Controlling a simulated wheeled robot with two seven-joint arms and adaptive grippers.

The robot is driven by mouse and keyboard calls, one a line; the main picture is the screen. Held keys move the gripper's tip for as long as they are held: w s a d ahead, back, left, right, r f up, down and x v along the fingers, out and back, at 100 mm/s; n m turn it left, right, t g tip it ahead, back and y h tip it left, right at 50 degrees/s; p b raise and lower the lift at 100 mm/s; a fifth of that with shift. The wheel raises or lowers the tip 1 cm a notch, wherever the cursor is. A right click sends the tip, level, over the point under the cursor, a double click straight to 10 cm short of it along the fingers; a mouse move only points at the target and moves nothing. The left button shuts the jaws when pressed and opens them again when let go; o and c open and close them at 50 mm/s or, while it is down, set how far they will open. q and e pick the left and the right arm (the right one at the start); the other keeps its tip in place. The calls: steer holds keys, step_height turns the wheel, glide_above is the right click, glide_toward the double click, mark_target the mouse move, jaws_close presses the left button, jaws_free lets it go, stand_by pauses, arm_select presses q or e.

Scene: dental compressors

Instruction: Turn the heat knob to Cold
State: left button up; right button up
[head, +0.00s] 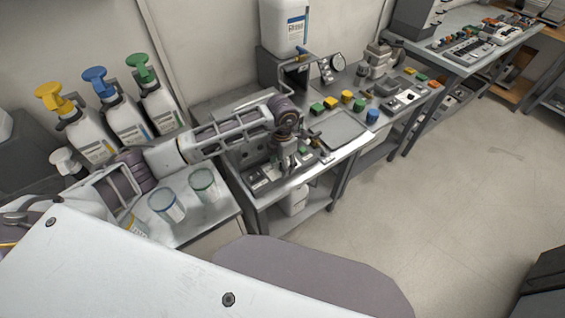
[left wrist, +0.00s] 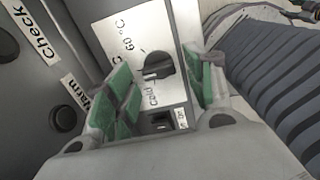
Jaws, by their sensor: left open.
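In the left wrist view a black heat knob (left wrist: 158,68) sits on a pale plate (left wrist: 135,38) marked "60 °C" above it and "Cold" below it. The knob's white mark points to the left, between the two labels. My left gripper (left wrist: 165,92) is open, its green-padded fingers to the left and right of the knob; I cannot tell whether either touches it. In the head view my left gripper (head: 290,160) points down over the near part of the metal workbench, and it hides the knob there. My right gripper is not in view.
In the head view yellow, green and blue knobs (head: 346,97) stand farther along the bench. Pump bottles (head: 123,115) and cups (head: 167,205) stand left.

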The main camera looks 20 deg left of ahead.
arm_select(q)
steer(key=shift+c, duration=0.6)
steer(key=c, duration=0.9)
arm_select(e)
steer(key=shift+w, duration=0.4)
arm_select(q)
steer(key=shift+n, duration=0.4)
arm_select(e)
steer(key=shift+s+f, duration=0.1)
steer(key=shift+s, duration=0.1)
arm_select(q)
steer(key=n, duration=0.3)
steer(key=shift+d+b, duration=0.1)
steer(key=shift+b, duration=0.25)
steer(key=n, duration=0.5)
steer(key=shift+d+b, duration=0.1)
steer(key=shift+b, duration=0.2)
steer(key=shift+n, duration=1.1)
steer(key=shift+d+n, duration=0.1)
steer(key=shift+n, duration=0.5)
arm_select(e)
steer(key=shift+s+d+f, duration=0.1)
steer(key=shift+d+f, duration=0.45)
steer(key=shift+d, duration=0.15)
